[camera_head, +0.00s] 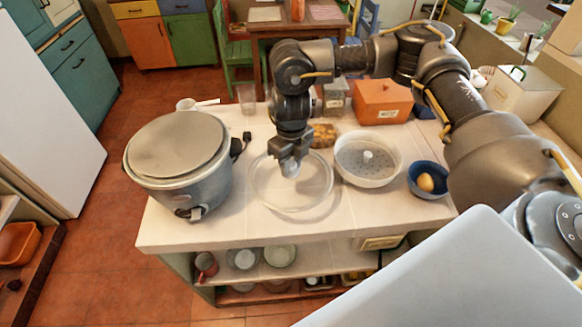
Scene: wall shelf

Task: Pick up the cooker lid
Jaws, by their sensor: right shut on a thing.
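The cooker lid (318,196) is a clear round glass disc with a thin rim, over the middle of the white counter. My right gripper (290,168) points down at its centre and is shut on it, with the fingertips covering the part held. I cannot tell whether the lid rests on the counter or is slightly above it. The grey cooker (190,195) stands to the left of the lid, with a flat grey round top (178,145). My left gripper is not in view.
Right of the lid are a white strainer bowl (368,178) and a blue bowl (412,188) holding an egg (425,183). Behind stand an orange box (382,102), a jar (335,98) and a glass (247,98). The counter's (225,235) front strip is clear.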

